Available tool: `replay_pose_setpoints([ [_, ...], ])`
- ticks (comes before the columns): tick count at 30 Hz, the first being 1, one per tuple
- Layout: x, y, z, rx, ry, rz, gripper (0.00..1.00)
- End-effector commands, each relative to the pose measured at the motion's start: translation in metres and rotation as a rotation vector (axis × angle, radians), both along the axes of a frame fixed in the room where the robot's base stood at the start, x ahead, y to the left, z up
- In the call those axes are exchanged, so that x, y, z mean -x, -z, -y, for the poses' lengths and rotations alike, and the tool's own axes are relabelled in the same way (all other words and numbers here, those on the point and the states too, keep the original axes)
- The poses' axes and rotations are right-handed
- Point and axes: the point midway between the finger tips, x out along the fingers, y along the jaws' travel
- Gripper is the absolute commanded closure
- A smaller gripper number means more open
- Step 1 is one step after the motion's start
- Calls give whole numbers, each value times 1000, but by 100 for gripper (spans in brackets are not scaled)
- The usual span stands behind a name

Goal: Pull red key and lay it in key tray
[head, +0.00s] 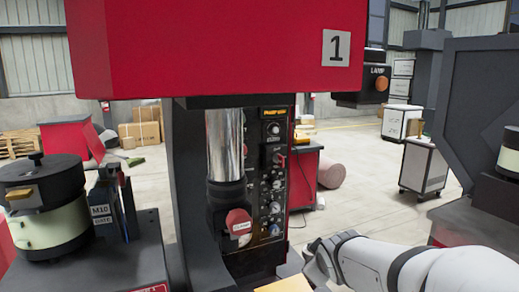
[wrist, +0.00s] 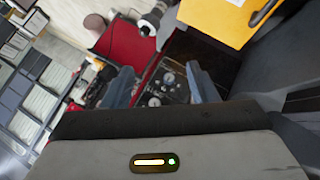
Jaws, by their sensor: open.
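A small red piece, which looks like the red key (head: 281,160), sits on the dark control panel (head: 272,187) of the red machine, right of the shiny column. It is too small to see how it sits. My gripper (head: 314,264) is low in front, right of and below the panel. In the wrist view my gripper (wrist: 160,76) has its two grey fingers apart, with nothing visible held between them. Panel knobs (wrist: 168,82) show beyond the fingers; I cannot pick out the key there. I cannot identify the key tray in either view.
A red round knob (head: 238,222) with a white label sticks out below the shiny column (head: 225,145). A yellow surface (head: 284,286) lies at the bottom edge. A lamp box (head: 362,84) hangs at upper right. Open floor lies behind, with a white cart (head: 423,167).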

Motion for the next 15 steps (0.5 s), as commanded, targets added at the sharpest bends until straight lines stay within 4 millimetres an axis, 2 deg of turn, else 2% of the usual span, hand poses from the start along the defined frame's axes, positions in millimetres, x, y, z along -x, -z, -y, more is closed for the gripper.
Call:
replay_pose_setpoints([
  [1, -24, -27, 4, 77, -77, 73, 47],
  [3, -55, -55, 5, 196, -196, 190, 47],
  [6, -91, -92, 1, 365, -361, 351, 47],
  [9, -114, -123, -8, 514, -507, 495, 47],
  [12, -127, -144, -16, 626, -614, 612, 47],
  [15, -133, -156, -24, 698, -685, 696, 47],
])
